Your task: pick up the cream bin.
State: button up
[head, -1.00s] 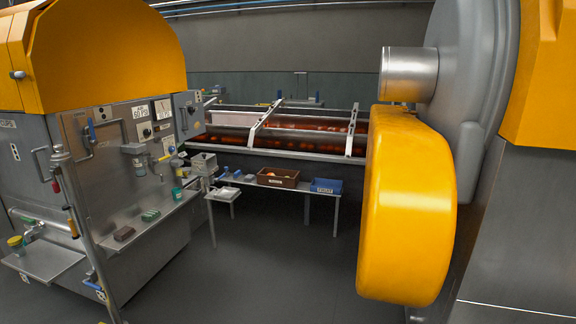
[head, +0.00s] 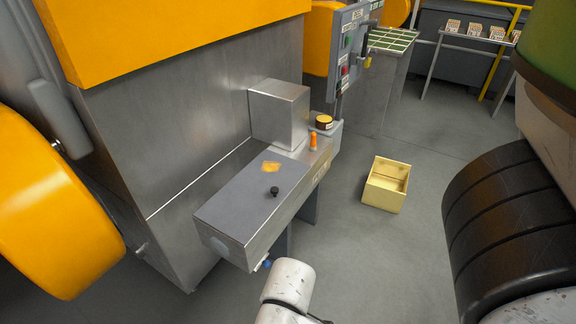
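The cream bin (head: 384,194) is an open-topped, pale yellow box standing upright on the grey floor, right of the middle in the head view. Its inside looks empty from here. Part of my white arm (head: 288,284) shows at the bottom middle, well apart from the bin. My gripper is not in view.
A metal bench with a grey lid (head: 254,196) and black knob stands left of the bin, against the steel machine. A large black ribbed cylinder (head: 505,215) stands to the right. Open floor (head: 352,262) lies in front of the bin. A yellow rail (head: 508,60) is farther back.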

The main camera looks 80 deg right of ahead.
aim_at(385, 188)
jog(key=z, duration=2.8)
jog(key=i+l+u, duration=0.5)
jog(key=i, duration=0.4)
jog(key=i+l+u, duration=0.5)
jog(key=i+l, duration=0.35)
jog(key=l, duration=0.1)
